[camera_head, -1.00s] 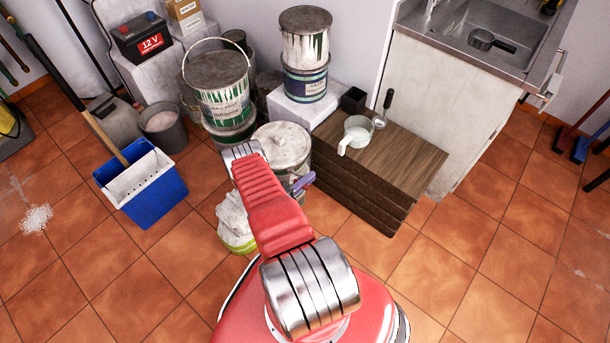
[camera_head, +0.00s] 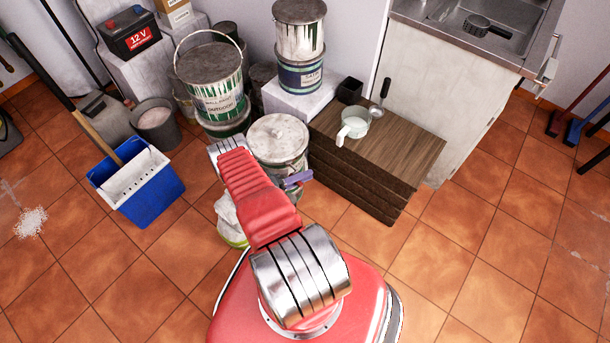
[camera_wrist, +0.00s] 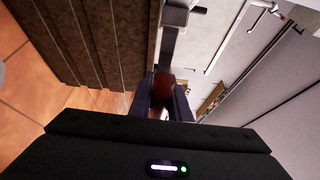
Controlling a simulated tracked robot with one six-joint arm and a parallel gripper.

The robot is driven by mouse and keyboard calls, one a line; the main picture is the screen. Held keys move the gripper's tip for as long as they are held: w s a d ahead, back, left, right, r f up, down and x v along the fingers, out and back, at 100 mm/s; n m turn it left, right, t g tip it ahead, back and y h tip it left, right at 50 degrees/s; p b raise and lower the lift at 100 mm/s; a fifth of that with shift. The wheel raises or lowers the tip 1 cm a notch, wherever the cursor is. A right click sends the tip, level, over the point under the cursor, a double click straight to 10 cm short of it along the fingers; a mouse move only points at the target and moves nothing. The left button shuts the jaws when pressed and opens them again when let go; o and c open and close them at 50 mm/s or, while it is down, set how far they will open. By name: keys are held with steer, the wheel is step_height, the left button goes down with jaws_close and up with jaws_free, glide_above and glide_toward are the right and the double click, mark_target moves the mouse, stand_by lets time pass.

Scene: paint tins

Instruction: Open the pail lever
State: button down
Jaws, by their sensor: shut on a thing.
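The pail (camera_head: 279,138), with a pale round lid, stands on the tiled floor in the middle of the head view. My red arm hides part of its left and front. My gripper (camera_head: 297,179) shows as purple fingers at the pail's lower right side. In the wrist view my gripper (camera_wrist: 162,104) is shut on the dark red end of the pail lever (camera_wrist: 170,42). The lever's grey bar runs upward from between the fingers. The pail's body does not show clearly in the wrist view, and the lever is not clear in the head view.
Stacked brown boards (camera_head: 410,150) with a white mug (camera_head: 353,123) stand close right of the pail. Larger paint tins (camera_head: 212,85) stand behind it. A blue bucket (camera_head: 145,195) is at left. Open floor lies at front right.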

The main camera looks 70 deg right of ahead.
steer(key=shift+s+a+f, duration=0.2)
steer(key=shift+a+f, duration=0.05)
steer(key=c, duration=1.9)
jaws_free()
steer(key=shift+c, duration=0.2)
steer(key=shift+o, duration=1.4)
steer(key=shift+w+d+r, duration=0.1)
steer(key=shift+w+r, duration=0.05)
steer(key=shift+w, duration=0.05)
steer(key=shift+w, duration=0.1)
steer(key=v, duration=1.3)
steer(key=shift+a, duration=0.3)
steer(key=shift+w, duration=0.1)
